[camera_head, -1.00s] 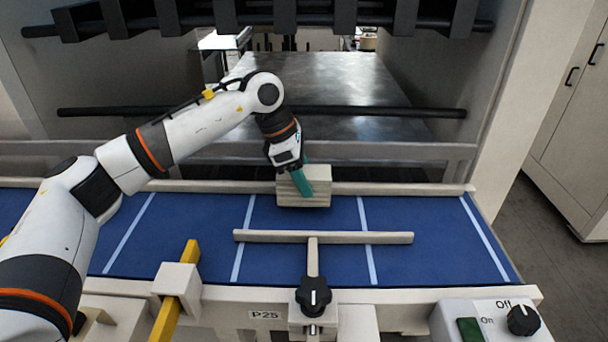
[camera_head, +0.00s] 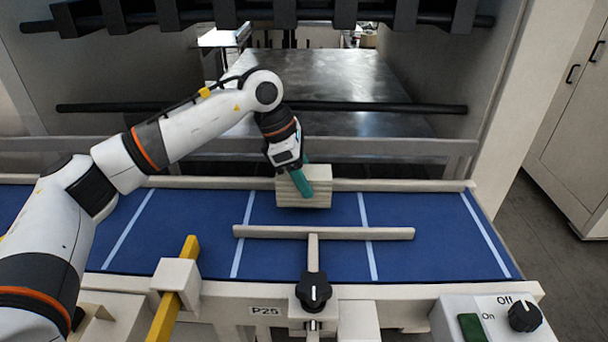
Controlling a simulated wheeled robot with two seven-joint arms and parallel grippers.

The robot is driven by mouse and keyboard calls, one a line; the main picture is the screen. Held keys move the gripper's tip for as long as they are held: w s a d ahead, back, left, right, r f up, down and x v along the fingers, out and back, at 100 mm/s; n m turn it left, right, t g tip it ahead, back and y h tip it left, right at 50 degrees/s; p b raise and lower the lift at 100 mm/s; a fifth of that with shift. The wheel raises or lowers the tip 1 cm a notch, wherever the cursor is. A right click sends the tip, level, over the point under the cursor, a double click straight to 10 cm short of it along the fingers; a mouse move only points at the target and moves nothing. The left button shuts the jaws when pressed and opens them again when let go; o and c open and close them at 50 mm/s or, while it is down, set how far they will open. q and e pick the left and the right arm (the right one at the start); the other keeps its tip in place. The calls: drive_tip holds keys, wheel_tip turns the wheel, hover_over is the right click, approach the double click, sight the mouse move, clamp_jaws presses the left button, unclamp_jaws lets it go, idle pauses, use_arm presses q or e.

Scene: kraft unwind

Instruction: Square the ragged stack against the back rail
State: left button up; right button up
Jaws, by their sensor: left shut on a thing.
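The stack (camera_head: 319,188) is a pale block with fine layer lines on its front face, on the blue belt at the back. It sits at the back rail (camera_head: 400,185), a pale bar along the belt's far edge; whether it touches the rail is hidden. My left gripper (camera_head: 304,188), with teal fingers, reaches down over the stack's left part and is shut on it. One finger shows against the stack's front; the other is hidden. My right gripper is not in view.
A pale T-shaped pusher bar (camera_head: 360,235) with a black knob (camera_head: 314,291) lies in front of the stack, apart from it. A yellow bar in a block (camera_head: 178,287) stands at front left. A switch box (camera_head: 490,322) is at front right. The belt's right side is clear.

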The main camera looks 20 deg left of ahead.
use_arm(q)
drive_tip(key=o, duration=1.2)
drive_tip(key=shift+c, duration=0.2)
drive_tip(key=b+v, duration=0.1)
drive_tip(key=v, duration=1.1)
drive_tip(key=shift+b, duration=0.4)
drive_tip(key=shift+s, duration=0.1)
